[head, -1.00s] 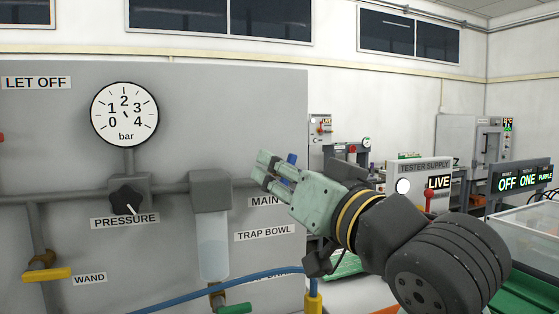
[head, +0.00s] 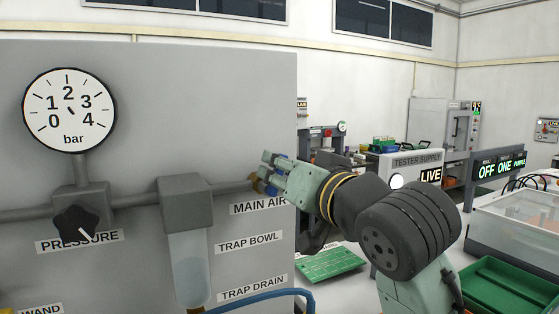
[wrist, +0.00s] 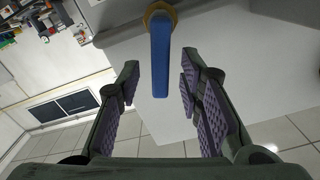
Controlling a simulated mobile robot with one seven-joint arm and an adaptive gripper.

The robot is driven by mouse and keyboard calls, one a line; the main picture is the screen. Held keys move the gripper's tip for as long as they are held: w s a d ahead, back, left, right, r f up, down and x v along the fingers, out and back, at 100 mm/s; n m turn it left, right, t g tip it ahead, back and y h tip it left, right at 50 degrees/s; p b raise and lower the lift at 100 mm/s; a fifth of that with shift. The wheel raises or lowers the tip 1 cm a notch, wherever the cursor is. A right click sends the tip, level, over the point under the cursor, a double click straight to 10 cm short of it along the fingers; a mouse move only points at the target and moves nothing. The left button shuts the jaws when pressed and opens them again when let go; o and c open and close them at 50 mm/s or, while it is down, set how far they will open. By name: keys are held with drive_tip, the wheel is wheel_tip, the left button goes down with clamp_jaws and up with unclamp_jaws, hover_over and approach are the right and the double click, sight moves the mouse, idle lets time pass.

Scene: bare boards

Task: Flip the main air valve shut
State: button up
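The main air valve has a blue lever (wrist: 160,60) on a brass-coloured body (wrist: 159,18). In the wrist view the lever points toward me, between my fingers. In the head view only a bit of blue and the brass fitting (head: 257,184) show behind the fingers, at the pipe's right end above the MAIN AIR label (head: 258,206). My gripper (head: 271,174) is open, one finger on each side of the lever. A gap shows on both sides in the wrist view; I see no contact. The fingers hide most of the valve in the head view.
The grey panel (head: 140,170) carries a bar gauge (head: 69,110), a black pressure knob (head: 77,223) and a trap bowl (head: 190,262) left of the valve. A blue hose (head: 262,298) runs below. Right are a green board (head: 330,263), a green tray (head: 497,284) and the tester supply (head: 412,173).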

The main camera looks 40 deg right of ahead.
drive_tip(key=shift+x, duration=0.8)
drive_tip(key=shift+c, duration=0.4)
clamp_jaws()
